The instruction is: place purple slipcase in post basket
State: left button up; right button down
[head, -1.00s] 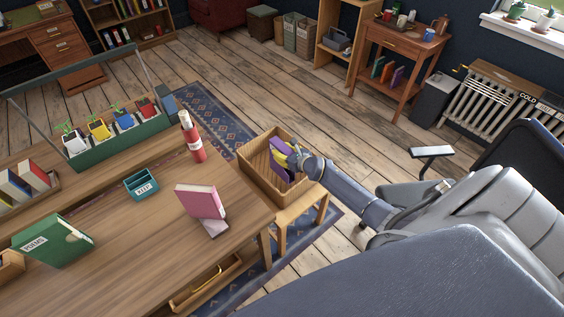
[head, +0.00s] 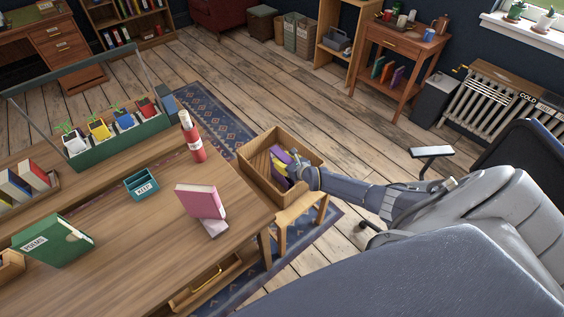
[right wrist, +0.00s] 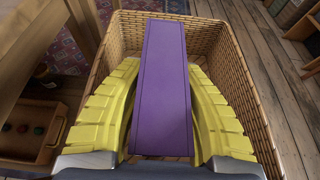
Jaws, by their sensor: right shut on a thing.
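The purple slipcase (head: 279,155) is held in my right gripper (head: 286,166) at the post basket. The basket (head: 256,184) is a tan, open-topped box beside the table's right end. In the right wrist view the slipcase (right wrist: 165,85) lies between the two yellow fingers (right wrist: 160,110), which press on its sides. The woven basket walls (right wrist: 241,85) surround the slipcase in that view. In the head view its lower part is hidden by the basket's near wall and the fingers. I cannot tell whether it touches the basket floor. My left gripper is not in view.
On the table edge are a pink book (head: 199,200) and a red bottle (head: 194,142). A teal box (head: 141,186) sits farther left. The floor beyond the basket is clear.

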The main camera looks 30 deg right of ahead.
jog(key=shift+d+f, duration=0.1)
jog(key=shift+f, duration=0.4)
jog(key=c, duration=1.1)
grip_release()
jog(key=shift+f, duration=0.15)
jog(key=shift+o, duration=0.2)
jog(key=shift+v, duration=6.05)
jog(key=s+a+f+m+g+h, duration=0.1)
jog(key=s+a+f+m+g, duration=0.1)
jog(key=s+f+m, duration=0.95)
jog(key=s+a+f+m+g+h, duration=0.1)
jog(key=s+a+f+m+g, duration=0.1)
jog(key=s+f+m, duration=0.9)
jog(key=s+a+f+m+g, duration=0.2)
jog(key=s+a+f+m, duration=0.1)
jog(key=s, duration=0.6)
jog(key=s+a+f+m+g, duration=0.3)
jog(key=s+a+f+m, duration=0.1)
jog(key=s+f, duration=0.4)
jog(key=s+a+f+m+g, duration=0.2)
jog(key=s+a+f+m, duration=0.2)
jog(key=s, duration=0.8)
jog(key=shift+a+f+g, duration=0.4)
jog(key=shift+a+f, duration=0.45)
jog(key=shift+a, duration=0.15)
